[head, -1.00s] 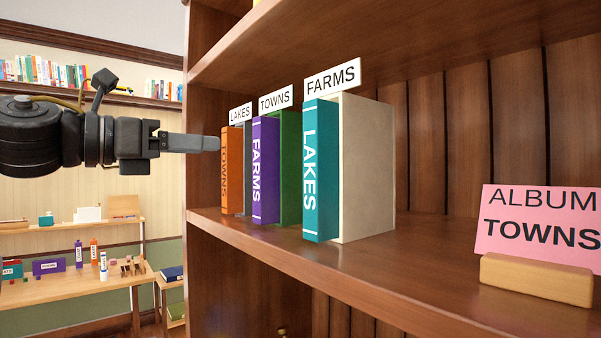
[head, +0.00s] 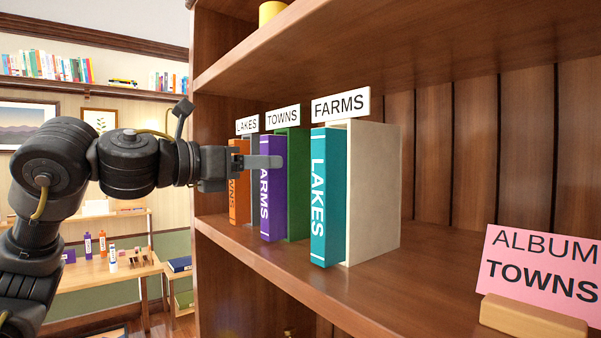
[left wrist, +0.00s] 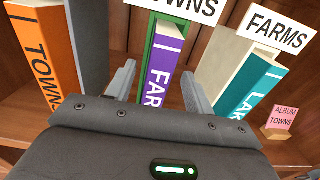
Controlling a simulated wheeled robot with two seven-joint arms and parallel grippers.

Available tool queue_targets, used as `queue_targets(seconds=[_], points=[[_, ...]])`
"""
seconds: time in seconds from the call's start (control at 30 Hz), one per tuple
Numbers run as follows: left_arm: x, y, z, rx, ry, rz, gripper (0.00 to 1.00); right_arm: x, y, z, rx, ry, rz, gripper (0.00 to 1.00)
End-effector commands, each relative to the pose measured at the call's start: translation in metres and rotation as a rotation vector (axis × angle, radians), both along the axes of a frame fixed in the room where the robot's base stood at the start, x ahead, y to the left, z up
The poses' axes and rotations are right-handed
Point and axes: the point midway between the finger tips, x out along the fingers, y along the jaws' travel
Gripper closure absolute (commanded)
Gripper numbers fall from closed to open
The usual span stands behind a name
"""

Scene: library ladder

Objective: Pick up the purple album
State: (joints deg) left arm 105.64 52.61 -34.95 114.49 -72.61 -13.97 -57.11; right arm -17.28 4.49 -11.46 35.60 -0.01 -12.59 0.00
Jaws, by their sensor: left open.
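The purple album (head: 272,205), lettered FARMS on its spine, stands upright on the shelf in front of the green slot marked TOWNS (head: 283,115). It also shows in the left wrist view (left wrist: 161,70). My left gripper (head: 268,162) is open in front of its spine. In the left wrist view the two fingers (left wrist: 158,88) lie on either side of the purple spine, and I cannot tell whether they touch it. The gripper hides part of the orange and purple spines in the head view. My right gripper is not in view.
An orange album (head: 238,205) stands left of the purple one, at the LAKES label (head: 247,125). A teal album (head: 328,195) stands right, in a cream holder (head: 375,190) marked FARMS. A pink card (head: 540,265) reads ALBUM TOWNS. The shelf front (head: 400,295) is bare.

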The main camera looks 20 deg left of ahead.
Motion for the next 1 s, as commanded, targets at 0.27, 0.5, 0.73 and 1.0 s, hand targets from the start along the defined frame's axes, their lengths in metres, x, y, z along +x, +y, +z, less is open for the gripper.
queue_targets(seconds=[0.27,0.5,0.73,1.0], points=[[0.0121,-0.0066,-0.0014,0.000,0.000,0.001,0.47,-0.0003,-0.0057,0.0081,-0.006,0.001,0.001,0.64],[0.0119,-0.0064,-0.0014,0.000,0.000,0.001,0.64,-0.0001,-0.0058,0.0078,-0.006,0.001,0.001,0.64],[0.0120,-0.0066,-0.0014,0.000,0.001,0.001,0.94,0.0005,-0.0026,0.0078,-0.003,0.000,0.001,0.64],[0.0115,-0.0065,-0.0001,-0.002,-0.001,0.001,1.00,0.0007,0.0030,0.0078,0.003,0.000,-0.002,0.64]])
